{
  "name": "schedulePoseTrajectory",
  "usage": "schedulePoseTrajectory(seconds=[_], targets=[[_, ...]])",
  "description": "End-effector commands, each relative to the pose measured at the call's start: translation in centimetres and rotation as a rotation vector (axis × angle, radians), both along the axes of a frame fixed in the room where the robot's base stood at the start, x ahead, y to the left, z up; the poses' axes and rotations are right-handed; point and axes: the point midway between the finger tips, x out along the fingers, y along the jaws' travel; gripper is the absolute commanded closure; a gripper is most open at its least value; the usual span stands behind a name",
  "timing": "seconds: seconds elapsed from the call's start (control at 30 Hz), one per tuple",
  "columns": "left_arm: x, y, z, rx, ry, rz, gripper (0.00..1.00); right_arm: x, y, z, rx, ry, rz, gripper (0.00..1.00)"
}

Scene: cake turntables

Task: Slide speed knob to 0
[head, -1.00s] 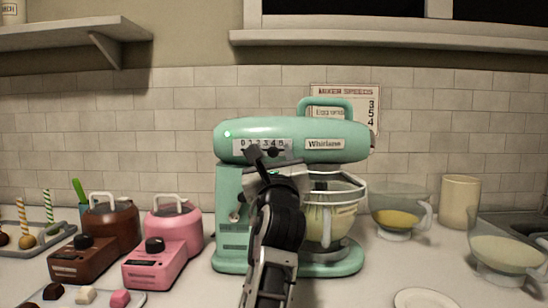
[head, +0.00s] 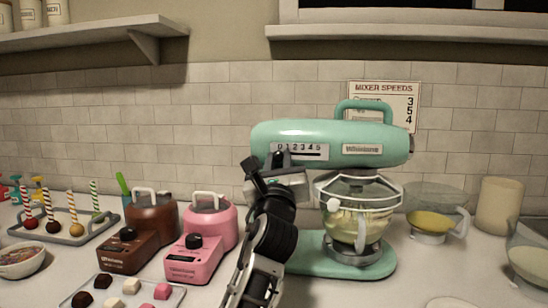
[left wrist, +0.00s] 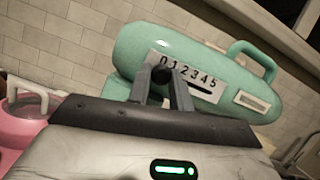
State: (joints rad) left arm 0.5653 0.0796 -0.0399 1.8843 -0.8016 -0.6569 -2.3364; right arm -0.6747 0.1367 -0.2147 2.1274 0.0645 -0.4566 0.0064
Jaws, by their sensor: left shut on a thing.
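The mint green mixer (head: 330,133) stands on the counter, with a white speed plate (head: 303,150) marked 0 to 5 on its head. My left gripper (head: 262,162) is at the plate's left end. In the left wrist view its two fingers (left wrist: 162,84) are on either side of the small dark speed knob (left wrist: 161,75), shut on it. There the knob sits at the left end of the slot, just below the 0; the bare slot runs to its right. In the head view the fingers largely hide the knob. My right gripper is not in view.
A glass bowl (head: 347,215) of pale batter hangs under the mixer head. Pink (head: 192,260) and brown (head: 125,251) melting pots stand to the left. A speed chart (head: 398,97) is on the wall behind. Trays of sweets lie at left.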

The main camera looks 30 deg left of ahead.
Motion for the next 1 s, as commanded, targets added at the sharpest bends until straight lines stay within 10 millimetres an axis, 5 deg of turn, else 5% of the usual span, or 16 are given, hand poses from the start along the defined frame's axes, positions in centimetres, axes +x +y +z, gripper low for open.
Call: schedulePoseTrajectory(seconds=[0.07, 0.1, 0.13, 0.57, 1.0], targets=[[-0.1, 0.4, 0.0, -0.002, -0.001, 0.008, 1.0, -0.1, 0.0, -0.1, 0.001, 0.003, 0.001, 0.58], [-0.2, 0.5, 0.0, -0.003, -0.001, 0.01, 0.68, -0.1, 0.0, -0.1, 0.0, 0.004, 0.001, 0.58], [-0.2, 0.5, 0.0, -0.002, -0.001, 0.01, 0.6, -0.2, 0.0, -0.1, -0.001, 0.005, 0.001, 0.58], [-1.0, -0.2, -0.5, 0.001, 0.0, 0.006, 0.59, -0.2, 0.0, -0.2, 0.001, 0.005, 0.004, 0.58], [-9.3, -4.3, -4.4, -0.002, 0.001, 0.006, 0.59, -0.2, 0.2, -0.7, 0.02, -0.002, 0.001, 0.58]])
